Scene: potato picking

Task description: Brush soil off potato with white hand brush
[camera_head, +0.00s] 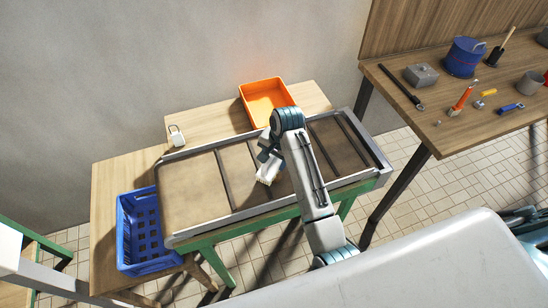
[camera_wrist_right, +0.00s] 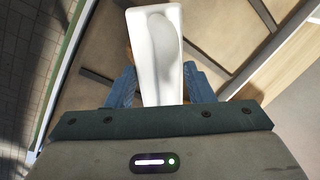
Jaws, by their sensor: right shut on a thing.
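My right gripper (camera_head: 268,158) is shut on the white hand brush (camera_head: 267,174), low over the middle of the brown conveyor belt (camera_head: 190,185). In the right wrist view, the white brush (camera_wrist_right: 155,45) sits between the two blue fingers and points away from the wrist. I cannot tell whether the brush touches the belt. No potato shows in either view; my right arm hides part of the belt. My left gripper is not in view.
An orange crate (camera_head: 262,84) stands behind the belt, with a small white object (camera_head: 176,136) to its left. A blue basket (camera_head: 127,218) stands at the belt's left end. A wooden table (camera_head: 450,120) with tools is at the right. The belt's left part is clear.

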